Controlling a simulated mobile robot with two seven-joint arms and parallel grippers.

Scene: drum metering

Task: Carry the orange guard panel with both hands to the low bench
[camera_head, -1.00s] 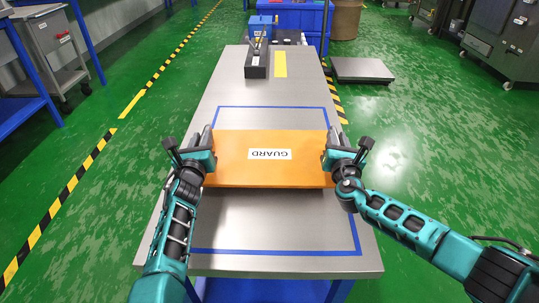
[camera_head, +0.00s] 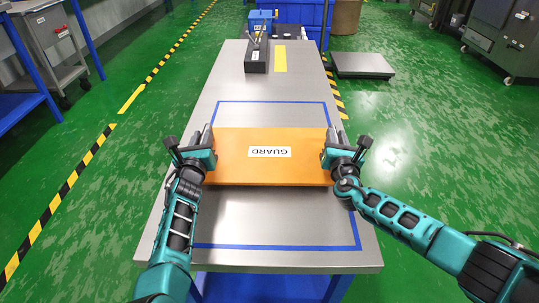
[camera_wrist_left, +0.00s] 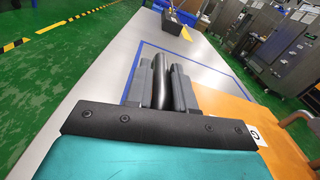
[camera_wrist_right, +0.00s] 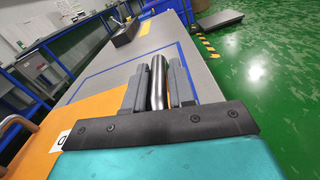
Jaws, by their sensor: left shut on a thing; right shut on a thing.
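The orange guard panel (camera_head: 240,170), with a white GUARD label (camera_head: 269,152), is level over the blue-taped rectangle on a steel-topped bench (camera_head: 270,220). I cannot tell whether it touches the top. My left gripper (camera_head: 207,137) is at the panel's left end, shut on a dark upright bar (camera_wrist_left: 161,82). My right gripper (camera_head: 334,137) is at its right end, shut on a shiny metal bar (camera_wrist_right: 157,83). These bars look like the panel's handles. The panel also shows in the left wrist view (camera_wrist_left: 225,110) and in the right wrist view (camera_wrist_right: 85,115).
A dark block (camera_head: 256,62) and a yellow strip (camera_head: 280,59) are at the bench's far end. A low grey platform (camera_head: 363,65) stands on the floor to the right. A steel cart (camera_head: 45,50) is at the left.

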